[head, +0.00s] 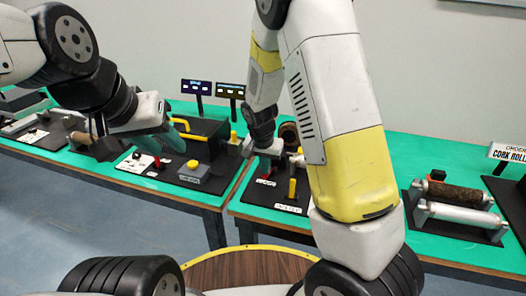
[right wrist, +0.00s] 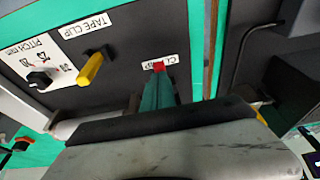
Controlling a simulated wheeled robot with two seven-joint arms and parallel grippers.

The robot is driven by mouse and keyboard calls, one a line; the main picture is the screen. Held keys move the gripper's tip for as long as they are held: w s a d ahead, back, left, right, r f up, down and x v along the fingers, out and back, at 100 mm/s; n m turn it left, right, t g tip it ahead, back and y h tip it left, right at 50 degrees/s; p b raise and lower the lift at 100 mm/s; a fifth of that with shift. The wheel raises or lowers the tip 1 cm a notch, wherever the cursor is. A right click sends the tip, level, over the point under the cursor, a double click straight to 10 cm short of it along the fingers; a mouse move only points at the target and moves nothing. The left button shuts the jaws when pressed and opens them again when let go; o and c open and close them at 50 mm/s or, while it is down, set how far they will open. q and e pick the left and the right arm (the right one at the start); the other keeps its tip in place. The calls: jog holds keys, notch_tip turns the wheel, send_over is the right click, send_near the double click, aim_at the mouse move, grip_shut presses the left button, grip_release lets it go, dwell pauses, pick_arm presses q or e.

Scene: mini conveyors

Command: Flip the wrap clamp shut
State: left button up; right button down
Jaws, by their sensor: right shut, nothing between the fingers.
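The wrap clamp shows as a small red piece (right wrist: 158,67) beside a partly covered label ending in "MP" in the right wrist view. In the head view it is a small red spot (head: 265,181) on the dark panel. My right gripper (right wrist: 158,78) has its teal fingers shut and empty, with the tips right at the red piece; I cannot tell whether they touch. The fingers hide part of the clamp, and its lever position is unclear. In the head view my right gripper (head: 271,166) is low over this panel. My left gripper (head: 180,124) is over the neighbouring station; its finger gap is unclear.
A yellow tape clip lever (right wrist: 92,68) and a black pitch knob (right wrist: 39,78) sit on the same panel. A yellow handle (head: 194,137) is at the left station. Rollers (head: 455,215) stand at the right on the green table (head: 385,160). My right arm hides the middle.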

jog(key=shift+s+a+f, duration=0.25)
jog(key=shift+s+f, duration=0.5)
jog(key=shift+w+r, duration=0.25)
jog(key=shift+r, duration=0.15)
jog(key=r, duration=0.1)
jog(key=w+r, duration=0.1)
jog(key=r, duration=0.2)
jog(key=shift+w+d+r, duration=0.25)
jog(key=shift+w, duration=0.05)
jog(key=s+a+r, duration=0.3)
jog(key=s+r, duration=0.2)
jog(key=s, duration=0.2)
jog(key=shift+s, duration=0.25)
